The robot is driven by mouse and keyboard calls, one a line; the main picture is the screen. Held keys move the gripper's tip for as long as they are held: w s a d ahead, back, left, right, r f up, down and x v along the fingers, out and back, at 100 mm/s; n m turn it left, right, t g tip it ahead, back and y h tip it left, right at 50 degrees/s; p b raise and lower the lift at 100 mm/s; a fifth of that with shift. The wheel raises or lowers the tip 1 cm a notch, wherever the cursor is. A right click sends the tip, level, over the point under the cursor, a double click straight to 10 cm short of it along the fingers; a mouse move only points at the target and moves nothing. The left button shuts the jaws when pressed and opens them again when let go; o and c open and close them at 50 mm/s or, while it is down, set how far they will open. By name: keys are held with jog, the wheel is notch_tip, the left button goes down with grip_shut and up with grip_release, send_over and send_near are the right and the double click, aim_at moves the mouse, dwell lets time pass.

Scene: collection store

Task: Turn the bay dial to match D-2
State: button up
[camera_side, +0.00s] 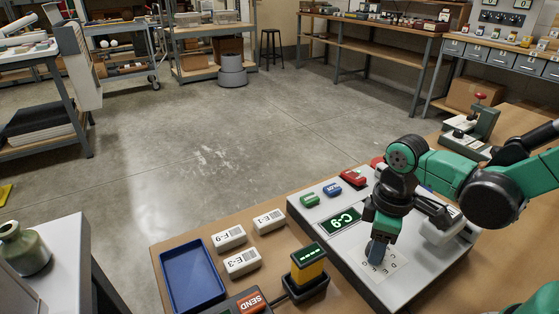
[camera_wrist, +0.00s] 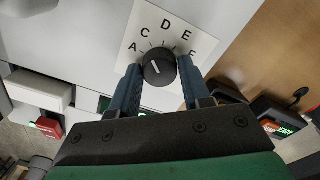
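The bay dial (camera_wrist: 159,67) is a round black knob with a white pointer line, on a white plate (camera_wrist: 130,62) lettered A, C, D, E and F in the wrist view. The line runs up and slightly left. My gripper (camera_wrist: 160,68) is open, with one finger on each side of the knob; narrow gaps seem to show, though contact is hard to tell. In the side view my gripper (camera_side: 377,252) points down at the lettered plate (camera_side: 390,268) and hides the knob. A green display (camera_side: 341,220) on the grey panel (camera_side: 322,203) reads C-9.
Left of the panel stand a yellow-and-black device (camera_side: 308,264) with a green screen and a red SEND button (camera_side: 251,301). White label blocks (camera_side: 229,238) and an empty blue tray (camera_side: 191,276) lie further left. Green, blue and red pieces (camera_side: 331,189) sit along the panel's far edge.

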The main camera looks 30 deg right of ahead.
grip_shut()
jog(key=shift+m, duration=3.3)
jog(key=o, duration=0.6)
grip_release()
jog(key=shift+c, duration=0.2)
